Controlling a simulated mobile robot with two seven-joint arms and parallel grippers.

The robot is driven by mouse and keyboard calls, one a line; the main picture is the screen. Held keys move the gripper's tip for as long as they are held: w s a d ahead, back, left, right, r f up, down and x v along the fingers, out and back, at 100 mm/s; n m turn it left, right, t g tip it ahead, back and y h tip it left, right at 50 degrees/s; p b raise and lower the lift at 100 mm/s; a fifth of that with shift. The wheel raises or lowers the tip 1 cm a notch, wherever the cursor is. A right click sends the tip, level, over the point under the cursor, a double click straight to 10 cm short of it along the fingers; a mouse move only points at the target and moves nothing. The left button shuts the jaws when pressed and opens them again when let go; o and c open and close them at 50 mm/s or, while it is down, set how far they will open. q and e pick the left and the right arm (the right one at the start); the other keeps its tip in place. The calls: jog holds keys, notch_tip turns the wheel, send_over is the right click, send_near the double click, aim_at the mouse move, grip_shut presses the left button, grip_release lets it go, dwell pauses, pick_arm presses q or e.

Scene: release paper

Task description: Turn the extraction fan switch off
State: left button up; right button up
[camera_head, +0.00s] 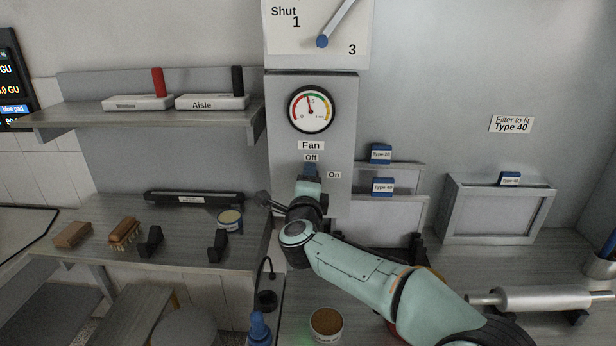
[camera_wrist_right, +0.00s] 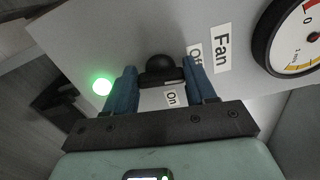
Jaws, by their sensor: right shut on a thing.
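The fan panel (camera_head: 342,150) is a grey box on the wall with a "Fan" label (camera_head: 311,146), an "Off" label (camera_head: 311,158) and an "On" label (camera_head: 334,175). My right gripper (camera_head: 310,170) reaches up to it from the lower right and covers the switch in the head view. In the right wrist view the black switch knob (camera_wrist_right: 162,68) sits between the blue fingers of my right gripper (camera_wrist_right: 162,88), which is shut on it. The "Off" label (camera_wrist_right: 195,56) and "On" label (camera_wrist_right: 171,97) show beside it. Which label the switch points to is unclear.
A round gauge (camera_head: 312,109) is above the switch. A green light (camera_wrist_right: 101,86) glows near the fingers. A shelf (camera_head: 160,116) with two labelled blocks is at left. Filter frames (camera_head: 499,214) stand at right. A brown-topped tin (camera_head: 326,324) is below my arm.

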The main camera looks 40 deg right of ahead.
pick_arm(q)
jog(key=shift+w+r, duration=0.25)
jog(key=shift+r, duration=0.2)
pick_arm(e)
jog(key=shift+n, duration=0.7)
pick_arm(q)
jog(key=shift+r+p, duration=0.1)
jog(key=shift+p, duration=0.25)
pick_arm(e)
jog(key=o, duration=1)
jog(key=shift+o, duration=0.2)
pick_arm(q)
jog(key=f+b, duration=0.1)
jog(key=s+f, duration=0.1)
jog(key=f+b, duration=0.1)
jog(key=shift+s+f+b, duration=0.1)
jog(key=shift+s+b, duration=0.2)
jog(key=shift+b, duration=0.05)
pick_arm(e)
jog(key=v, duration=1.3)
jog(key=shift+s+a, duration=0.15)
